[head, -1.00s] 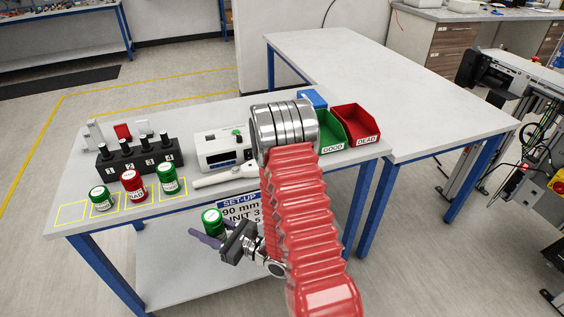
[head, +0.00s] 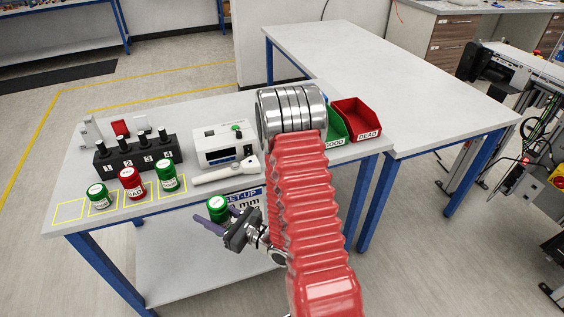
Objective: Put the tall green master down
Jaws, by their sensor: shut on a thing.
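My gripper (head: 217,211) is shut on a green master (head: 218,205) with a white top. It holds the master upright in front of the near edge of the bench (head: 110,222), left of the set-up sign. Its lower part is partly hidden by the fingers. On the bench stand a green master (head: 98,197), a red master (head: 132,184) marked BAD and another green master (head: 168,177), each in a yellow outlined square. The leftmost yellow square (head: 69,211) is empty.
Behind the masters is a black block (head: 139,154) with several numbered black-topped posts. A white meter (head: 222,146) and a white handled tool (head: 228,172) lie to the right. A green GOOD bin (head: 334,128) and a red DEAD bin (head: 358,121) stand at the bench's right.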

